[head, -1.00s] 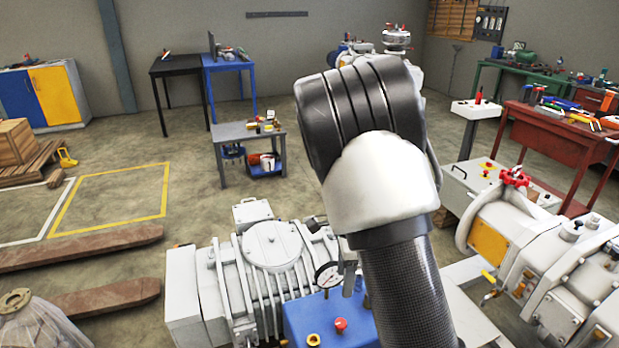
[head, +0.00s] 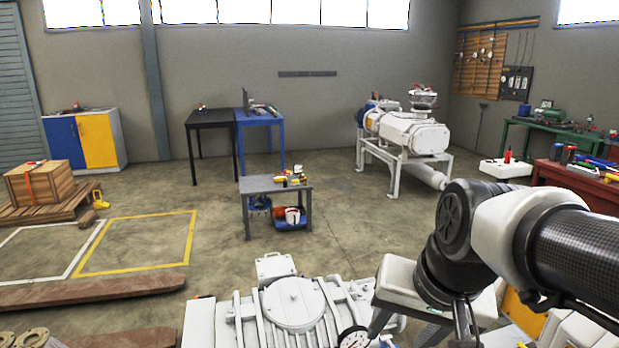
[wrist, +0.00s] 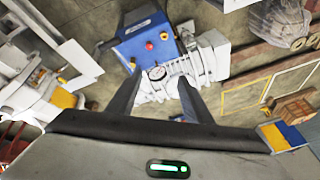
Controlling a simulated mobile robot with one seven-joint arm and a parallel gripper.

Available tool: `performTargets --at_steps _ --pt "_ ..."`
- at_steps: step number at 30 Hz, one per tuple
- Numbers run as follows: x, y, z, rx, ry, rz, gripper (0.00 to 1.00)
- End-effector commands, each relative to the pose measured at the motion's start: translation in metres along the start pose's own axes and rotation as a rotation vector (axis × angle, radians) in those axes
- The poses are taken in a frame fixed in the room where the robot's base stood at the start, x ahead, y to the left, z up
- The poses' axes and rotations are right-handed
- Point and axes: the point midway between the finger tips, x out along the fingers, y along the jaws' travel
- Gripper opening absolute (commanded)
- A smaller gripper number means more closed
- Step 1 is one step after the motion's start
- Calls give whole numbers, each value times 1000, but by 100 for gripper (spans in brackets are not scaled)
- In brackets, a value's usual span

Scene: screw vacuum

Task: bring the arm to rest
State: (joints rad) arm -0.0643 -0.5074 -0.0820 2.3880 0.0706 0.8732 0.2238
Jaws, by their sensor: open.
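My gripper (wrist: 159,82) is open and empty in the wrist view, its two dark fingers spread apart. In the head view my gripper (head: 404,334) shows at the lower right of centre, pointing down, with my arm coming in from the right edge. The white ribbed vacuum pump (head: 293,305) stands below and left of the gripper in the head view. In the wrist view the pump (wrist: 205,62) and its round gauge (wrist: 157,73) appear beyond the fingers, and I see no contact.
The blue box (wrist: 146,45) with red and yellow knobs adjoins the pump. A grey tool cart (head: 276,184) stands behind it. Another white machine (head: 405,130) is at the back, and a red workbench (head: 575,183) is at the right.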

Motion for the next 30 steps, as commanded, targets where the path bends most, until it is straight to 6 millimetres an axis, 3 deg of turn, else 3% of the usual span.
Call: performTargets --at_steps 9,10,24,30 --pt "-35 19 35 -309 124 80 46" --pt "-49 15 28 -303 118 76 46" --pt "-148 -6 -10 -296 114 73 46" --pt "-162 -9 -15 -296 114 73 46"
